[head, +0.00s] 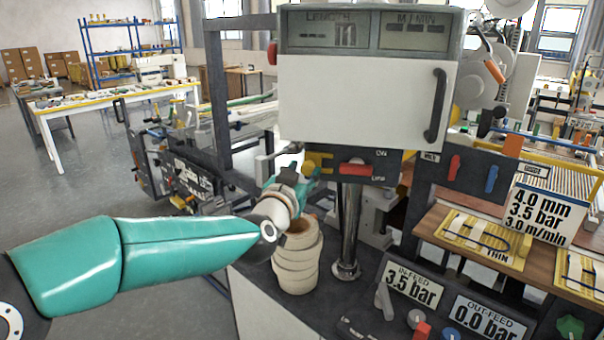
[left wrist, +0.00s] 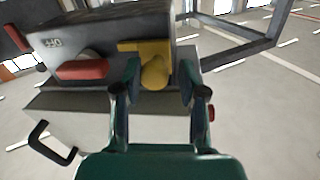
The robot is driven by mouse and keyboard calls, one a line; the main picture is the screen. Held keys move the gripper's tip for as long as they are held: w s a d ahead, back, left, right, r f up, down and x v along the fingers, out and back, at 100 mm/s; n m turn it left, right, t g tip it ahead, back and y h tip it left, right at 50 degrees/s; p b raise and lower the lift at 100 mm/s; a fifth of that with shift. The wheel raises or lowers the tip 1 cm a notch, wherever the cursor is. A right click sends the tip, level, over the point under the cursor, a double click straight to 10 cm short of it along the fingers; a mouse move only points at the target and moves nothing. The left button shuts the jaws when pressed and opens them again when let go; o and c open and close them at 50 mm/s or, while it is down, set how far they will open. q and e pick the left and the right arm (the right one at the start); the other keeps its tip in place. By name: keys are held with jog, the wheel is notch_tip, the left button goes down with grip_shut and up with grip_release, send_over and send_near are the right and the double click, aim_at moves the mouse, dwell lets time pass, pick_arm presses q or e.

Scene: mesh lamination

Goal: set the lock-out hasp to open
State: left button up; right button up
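A dark switch box hangs under the white-doored display cabinet. On it are a red lever (head: 355,169) with small ON and OFF style labels, and a yellow hasp-like part (head: 318,163) to its left. The yellow part (left wrist: 154,70) also shows in the left wrist view, with a rounded knob, beside the red lever (left wrist: 82,69). My left gripper (head: 306,172) is at the yellow part in the head view, partly hiding it. In the left wrist view my left gripper (left wrist: 159,72) is open, its fingers on either side of the yellow knob with gaps. My right gripper is not in view.
A stack of beige rings (head: 297,262) stands below my left gripper. A chrome post (head: 347,230) rises beside it. The cabinet's white door (head: 360,105) is above. Pressure signs (head: 411,286) and knobs lie at lower right.

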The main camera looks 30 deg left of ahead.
pick_arm(q)
jog(key=v, duration=1.2)
jog(key=shift+f, duration=0.1)
dwell(0.4)
